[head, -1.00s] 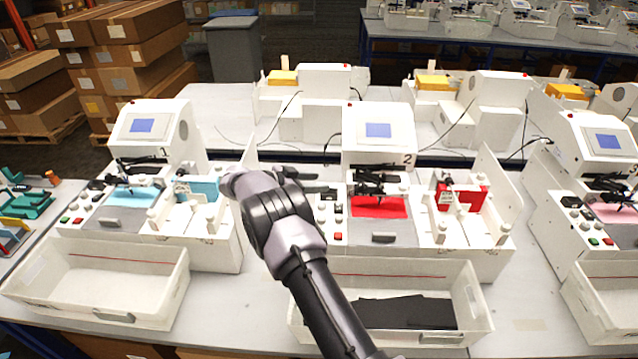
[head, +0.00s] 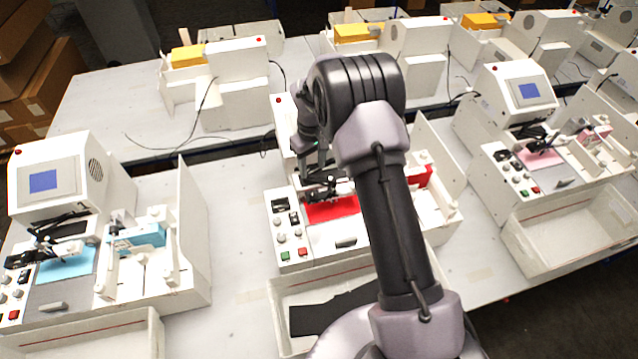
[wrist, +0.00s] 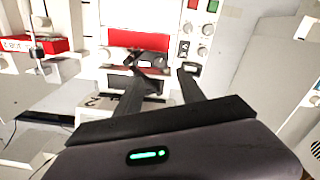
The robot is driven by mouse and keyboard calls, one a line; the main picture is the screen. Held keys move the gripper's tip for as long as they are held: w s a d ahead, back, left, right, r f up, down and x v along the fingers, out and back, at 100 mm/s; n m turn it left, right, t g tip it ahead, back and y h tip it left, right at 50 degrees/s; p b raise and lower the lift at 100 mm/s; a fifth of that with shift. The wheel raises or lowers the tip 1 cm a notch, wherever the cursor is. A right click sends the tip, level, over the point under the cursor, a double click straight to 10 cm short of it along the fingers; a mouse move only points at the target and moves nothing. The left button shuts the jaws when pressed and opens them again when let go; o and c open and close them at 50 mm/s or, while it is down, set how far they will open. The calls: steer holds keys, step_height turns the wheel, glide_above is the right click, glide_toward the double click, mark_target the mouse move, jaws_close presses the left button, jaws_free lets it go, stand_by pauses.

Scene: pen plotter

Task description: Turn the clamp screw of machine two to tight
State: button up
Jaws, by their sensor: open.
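Machine two (head: 319,250) is the white plotter with the red sheet (head: 331,209); my arm hides its screen and number. The red sheet also shows in the wrist view (wrist: 138,39). The dark pen carriage (wrist: 148,62) lies across the sheet's edge. I cannot make out the clamp screw. My gripper (wrist: 163,76) is open and empty, its two dark fingers over machine two, one pointing near the pen carriage and the other towards the knobs. In the head view my gripper (head: 318,172) is partly hidden behind my wrist.
Machine two's knobs and buttons (head: 290,235) sit left of the sheet. A white tray (head: 283,292) holding black sheets stands in front. A plotter with a blue sheet (head: 66,266) is left, one with a pink sheet (head: 540,157) right. Bare table (head: 232,225) lies between machines.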

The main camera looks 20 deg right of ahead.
mark_target(313, 193)
steer(key=f+p, duration=0.1)
steer(key=f, duration=1.2)
steer(key=shift+w+p, duration=0.2)
steer(key=shift+p, duration=0.2)
jaws_close()
